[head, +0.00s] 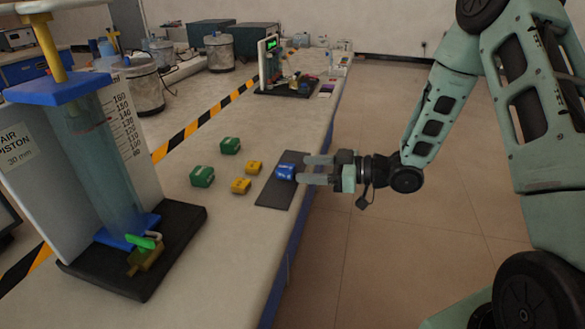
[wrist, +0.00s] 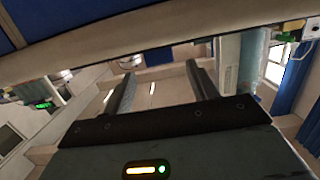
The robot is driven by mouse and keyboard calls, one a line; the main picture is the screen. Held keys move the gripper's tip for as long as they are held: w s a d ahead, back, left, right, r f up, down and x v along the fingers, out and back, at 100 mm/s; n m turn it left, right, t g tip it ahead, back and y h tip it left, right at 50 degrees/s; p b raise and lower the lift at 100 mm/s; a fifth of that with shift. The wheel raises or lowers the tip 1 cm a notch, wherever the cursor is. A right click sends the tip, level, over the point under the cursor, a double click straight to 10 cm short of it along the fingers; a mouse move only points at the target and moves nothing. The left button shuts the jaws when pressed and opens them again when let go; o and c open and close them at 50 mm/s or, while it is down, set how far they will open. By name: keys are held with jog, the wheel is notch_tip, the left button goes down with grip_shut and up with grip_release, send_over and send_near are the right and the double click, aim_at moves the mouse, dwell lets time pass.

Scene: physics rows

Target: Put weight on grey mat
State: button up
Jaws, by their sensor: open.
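The grey mat (head: 274,193) lies flat near the right edge of the bench in the head view. A blue weight (head: 285,172) rests on it, toward its right side. My gripper (head: 301,169) is open, its two fingers pointing left at the weight from the bench's edge. The fingertips are right beside the weight; whether they touch it I cannot tell. In the wrist view the open fingers (wrist: 160,75) have nothing visible between them, and neither weight nor mat can be made out. Two green weights (head: 230,145) and two yellow weights (head: 241,185) stand left of the mat.
An air piston stand (head: 110,160) with a black base fills the left front of the bench. A second apparatus (head: 285,75) stands farther back. Black-and-yellow tape (head: 195,128) runs along the bench. The bench (head: 300,122) is clear behind the mat.

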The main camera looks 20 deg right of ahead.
jog(key=f+v, duration=0.1)
jog(key=v, duration=0.4)
jog(key=a+h, duration=0.1)
jog(key=a, duration=0.1)
jog(key=w+a+h, duration=0.1)
jog(key=a+h, duration=0.1)
jog(key=w+a+r+g+h, duration=0.1)
jog(key=a+h, duration=0.1)
jog(key=shift+r, duration=0.1)
jog(key=s+a+g+h, duration=0.1)
jog(key=s+a+h, duration=0.1)
jog(key=s+a+r+m+h, duration=0.1)
jog(key=s+a, duration=0.1)
jog(key=shift+s+a+r+m+g+h, duration=0.1)
jog(key=shift+r+m+g+h, duration=0.05)
jog(key=shift+m+g+h, duration=0.2)
jog(key=s+a+r+g+h, duration=0.1)
jog(key=s+g, duration=0.1)
jog(key=s, duration=0.6)
jog(key=s+a+r+m+g+h, duration=0.1)
jog(key=s+a+g, duration=0.1)
jog(key=s, duration=0.6)
jog(key=s+a+r+g+h, duration=0.2)
jog(key=s+g, duration=0.1)
jog(key=s, duration=0.5)
jog(key=shift+s+a, duration=0.15)
jog(key=shift+s, duration=0.25)
jog(key=shift+r+m, duration=0.1)
jog(key=shift+m, duration=0.15)
